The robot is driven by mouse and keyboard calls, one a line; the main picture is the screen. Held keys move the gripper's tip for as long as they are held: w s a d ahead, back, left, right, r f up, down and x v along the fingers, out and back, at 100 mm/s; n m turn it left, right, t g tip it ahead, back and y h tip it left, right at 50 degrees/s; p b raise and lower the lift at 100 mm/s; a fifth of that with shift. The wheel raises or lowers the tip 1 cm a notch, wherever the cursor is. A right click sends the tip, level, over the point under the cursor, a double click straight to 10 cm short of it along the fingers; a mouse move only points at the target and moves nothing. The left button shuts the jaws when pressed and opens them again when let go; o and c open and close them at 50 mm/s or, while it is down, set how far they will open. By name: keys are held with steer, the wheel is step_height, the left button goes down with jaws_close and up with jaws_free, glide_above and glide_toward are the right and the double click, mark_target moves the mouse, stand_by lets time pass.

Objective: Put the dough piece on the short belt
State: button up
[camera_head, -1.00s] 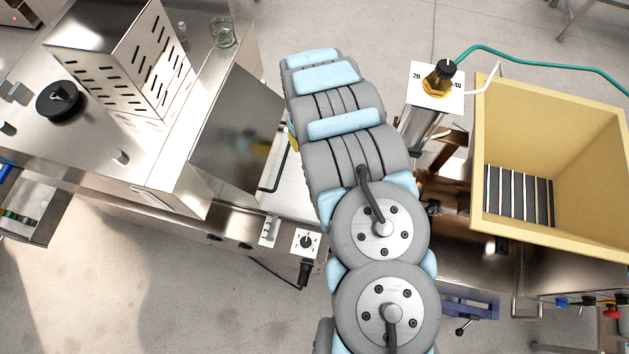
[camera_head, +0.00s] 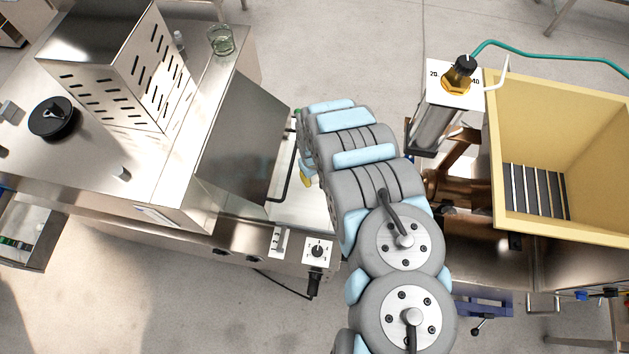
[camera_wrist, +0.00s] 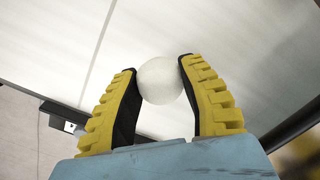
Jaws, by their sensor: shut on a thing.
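The dough piece (camera_wrist: 161,80) is a smooth white ball in the wrist view. My gripper (camera_wrist: 157,68), with yellow and black fingers, is shut on it, one finger on each side near the tips. In the head view my arm hides the dough; only a bit of yellow finger shows at the arm's left edge. A pale, flat surface, seemingly the short belt (camera_head: 300,205), lies beside the left machine and is partly covered by my arm. It also seems to fill the wrist view's background (camera_wrist: 215,30). I cannot tell the dough's height above it.
A steel machine (camera_head: 175,185) with a slotted guard stands left, with a dark handle bar (camera_head: 284,172) near the belt. A control knob (camera_head: 317,251) is at its front. A yellow hopper (camera_head: 500,165) and a gauge valve (camera_head: 458,82) stand right of my arm.

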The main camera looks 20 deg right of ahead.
mark_target(315, 185)
steer(key=shift+w+f, duration=0.15)
steer(key=shift+f, duration=1.9)
steer(key=shift+f, duration=0.1)
steer(key=o, duration=1.1)
steer(key=shift+c, duration=0.2)
steer(key=shift+r, duration=0.2)
